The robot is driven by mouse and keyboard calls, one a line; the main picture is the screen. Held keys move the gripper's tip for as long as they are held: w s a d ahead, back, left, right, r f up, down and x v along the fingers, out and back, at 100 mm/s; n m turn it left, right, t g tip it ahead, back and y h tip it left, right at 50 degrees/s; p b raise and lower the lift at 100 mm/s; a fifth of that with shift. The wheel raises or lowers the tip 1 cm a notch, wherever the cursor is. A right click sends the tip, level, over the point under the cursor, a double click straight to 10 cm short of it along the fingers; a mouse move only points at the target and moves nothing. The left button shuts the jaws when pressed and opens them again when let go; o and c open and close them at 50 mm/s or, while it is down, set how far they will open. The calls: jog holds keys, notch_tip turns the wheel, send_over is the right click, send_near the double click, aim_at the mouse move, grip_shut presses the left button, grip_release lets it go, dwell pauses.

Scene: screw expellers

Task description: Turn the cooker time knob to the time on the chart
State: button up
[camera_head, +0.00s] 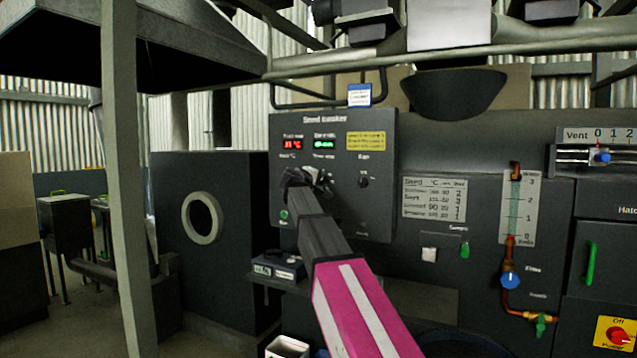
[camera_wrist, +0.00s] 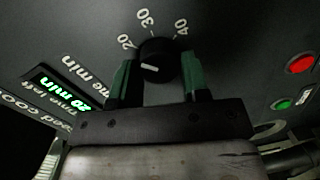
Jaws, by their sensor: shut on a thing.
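The time knob (camera_wrist: 158,58) is round and black with a white mark, on the dark seed cooker panel (camera_head: 285,128). In the wrist view, printed 20, 30 and 40 curve around it. The mark lies toward its left side, nearest the 20. My gripper (camera_wrist: 158,76) has its green-lined fingers on either side of the knob, shut on it. In the head view my gripper (camera_head: 308,180) hides the knob. The green time display (camera_wrist: 66,90) reads 20 min. The seed chart (camera_head: 434,200) hangs right of the panel; its rows are too small to read surely.
A red temperature display (camera_head: 292,143), a yellow label (camera_head: 366,141) and another small knob (camera_head: 363,182) share the panel. In the wrist view, red (camera_wrist: 300,63) and green (camera_wrist: 282,104) buttons are at the right. A shelf with a small device (camera_head: 278,267) is below.

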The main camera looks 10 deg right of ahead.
dwell(0.3)
jog(key=o, duration=0.9)
jog(key=v, duration=1.1)
